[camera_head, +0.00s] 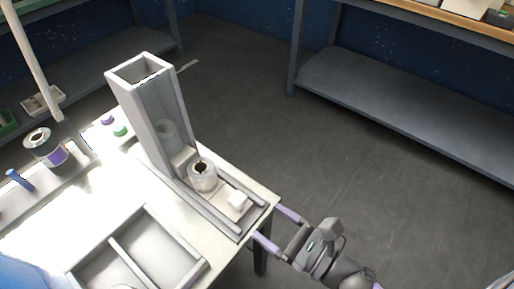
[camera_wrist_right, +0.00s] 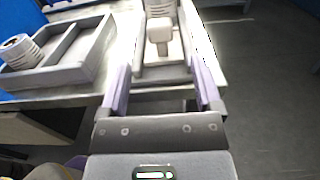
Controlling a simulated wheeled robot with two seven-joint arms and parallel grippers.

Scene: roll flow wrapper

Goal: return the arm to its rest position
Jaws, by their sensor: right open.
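My right gripper (camera_head: 272,228) is open at the right edge of the white table, beside the near end of the flow wrapper machine. In the right wrist view its two purple fingers (camera_wrist_right: 163,92) are spread, with nothing held between them. The machine has a tall grey hollow tower (camera_head: 150,105) and a low railed base. A pale roll (camera_head: 202,174) with a dark core stands on the base, and a white block (camera_head: 238,200) is closer to the gripper. The white block also shows beyond the fingers in the right wrist view (camera_wrist_right: 159,32). My left gripper is not in view.
A grey divided tray (camera_head: 150,222) lies on the table; a roll (camera_wrist_right: 18,50) sits in it. A purple-banded roll (camera_head: 44,147), a blue rod (camera_head: 20,180), and purple and green pieces (camera_head: 120,130) are at left. Grey shelves (camera_head: 400,95) stand behind; the floor at right is clear.

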